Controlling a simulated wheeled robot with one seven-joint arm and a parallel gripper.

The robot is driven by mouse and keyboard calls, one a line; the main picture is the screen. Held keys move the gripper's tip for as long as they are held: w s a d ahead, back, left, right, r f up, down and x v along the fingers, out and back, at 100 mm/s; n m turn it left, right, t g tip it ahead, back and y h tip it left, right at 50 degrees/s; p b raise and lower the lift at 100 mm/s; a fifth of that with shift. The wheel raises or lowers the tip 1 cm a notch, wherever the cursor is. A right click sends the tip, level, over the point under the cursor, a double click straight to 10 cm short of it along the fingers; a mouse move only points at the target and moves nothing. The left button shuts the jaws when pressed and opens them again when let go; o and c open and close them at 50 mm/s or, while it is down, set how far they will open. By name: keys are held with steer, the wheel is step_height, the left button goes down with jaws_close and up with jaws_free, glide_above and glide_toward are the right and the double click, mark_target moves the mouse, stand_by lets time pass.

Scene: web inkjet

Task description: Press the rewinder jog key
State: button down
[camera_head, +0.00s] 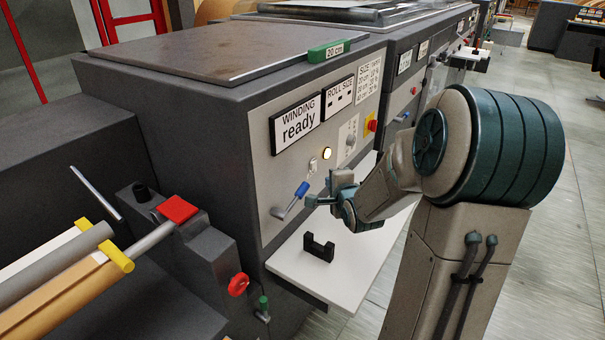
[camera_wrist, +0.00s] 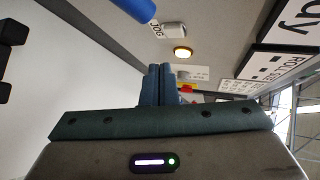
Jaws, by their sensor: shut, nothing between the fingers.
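The jog key is a small pale key (camera_head: 312,166) on the light front panel of the rewinder. In the wrist view it shows as a pale block (camera_wrist: 174,30) beside a JOG label (camera_wrist: 157,31). My gripper (camera_head: 311,200) is in front of the panel, low and to the right of the blue-handled lever (camera_head: 302,189). In the wrist view my gripper's fingers (camera_wrist: 160,68) are together and empty, pointing towards the panel below the key in the picture. I see no contact with the key.
An amber lamp (camera_head: 326,153) glows beside the key. The display (camera_head: 297,124) reads "WINDING ready". A red knob on yellow (camera_head: 371,124) is further right. A black notched block (camera_head: 318,247) stands on the white shelf (camera_head: 345,277) under my gripper.

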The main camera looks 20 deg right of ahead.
mark_target(314, 165)
steer(key=d+f+m+t+h+b, duration=0.1)
steer(key=d+m+t+b, duration=0.2)
steer(key=d+m, duration=0.4)
steer(key=shift+w+f+m+t, duration=0.4)
steer(key=shift+m+t, duration=0.3)
steer(key=shift+t, duration=0.1)
steer(key=shift+w+a, duration=0.1)
steer(key=w+a+b, duration=0.3)
steer(key=w+a, duration=0.2)
steer(key=w, duration=0.1)
steer(key=shift+w+a, duration=0.2)
steer(key=shift+w, duration=0.2)
stand_by(1.1)
steer(key=shift+w+a, duration=0.25)
steer(key=shift+w, duration=0.1)
